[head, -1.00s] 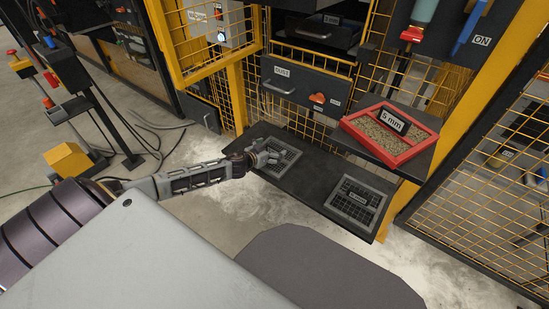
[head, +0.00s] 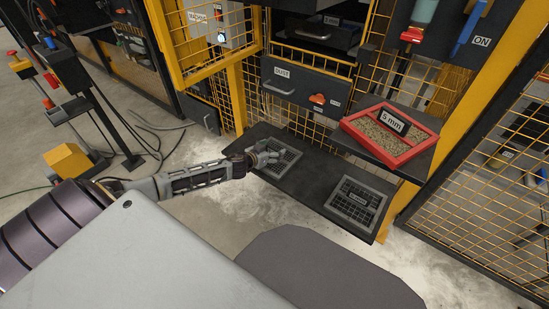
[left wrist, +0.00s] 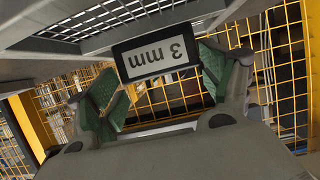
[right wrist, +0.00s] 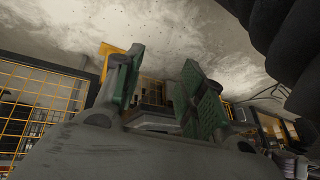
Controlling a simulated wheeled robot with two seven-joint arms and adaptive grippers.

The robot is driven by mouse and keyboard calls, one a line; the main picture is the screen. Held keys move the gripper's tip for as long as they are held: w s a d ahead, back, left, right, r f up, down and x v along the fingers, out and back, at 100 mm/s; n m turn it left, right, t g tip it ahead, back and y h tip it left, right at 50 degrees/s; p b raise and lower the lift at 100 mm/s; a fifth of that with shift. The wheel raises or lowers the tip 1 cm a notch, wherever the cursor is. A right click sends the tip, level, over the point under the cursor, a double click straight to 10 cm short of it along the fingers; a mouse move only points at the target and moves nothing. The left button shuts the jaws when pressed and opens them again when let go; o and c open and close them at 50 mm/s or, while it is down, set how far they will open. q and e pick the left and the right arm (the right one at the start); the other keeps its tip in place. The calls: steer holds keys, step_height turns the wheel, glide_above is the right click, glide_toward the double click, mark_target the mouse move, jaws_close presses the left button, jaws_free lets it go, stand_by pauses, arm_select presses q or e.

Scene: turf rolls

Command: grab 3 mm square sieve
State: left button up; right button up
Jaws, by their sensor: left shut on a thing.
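The 3 mm square sieve (head: 289,167) is a grey mesh tray at the left end of the dark shelf. In the left wrist view its black tag with an upside-down "3 mm" label (left wrist: 157,57) shows beside the mesh (left wrist: 110,20). My left gripper (head: 268,157) is over the sieve's left part. In the left wrist view the left gripper (left wrist: 162,88) is shut on the tagged handle, one green-padded finger on each side. My right gripper (right wrist: 158,88) is open and empty, and shows only in the right wrist view.
Another square sieve (head: 345,214) lies at the right end of the lower shelf (head: 315,185). A red "5 mm" sieve (head: 411,153) filled with grains stands on a higher shelf to the right. A yellow post (head: 237,97) and mesh fencing stand behind. The shelf between the grey sieves is clear.

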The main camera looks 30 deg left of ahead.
arm_select(q)
steer(key=c, duration=0.5)
arm_select(e)
steer(key=shift+a, duration=0.1)
arm_select(q)
steer(key=shift+r, duration=0.1)
arm_select(e)
steer(key=shift+r, duration=0.1)
arm_select(q)
steer(key=shift+r, duration=0.1)
steer(key=shift+r+p, duration=0.35)
steer(key=shift+r, duration=0.15)
steer(key=shift+r+p, duration=2.05)
steer(key=shift+r, duration=2.35)
arm_select(e)
step_height(320, 180, up, 7)
steer(key=s+d+g+h, duration=0.1)
steer(key=d, duration=0.1)
steer(key=shift+d+g+h, duration=0.3)
steer(key=shift+d, duration=0.1)
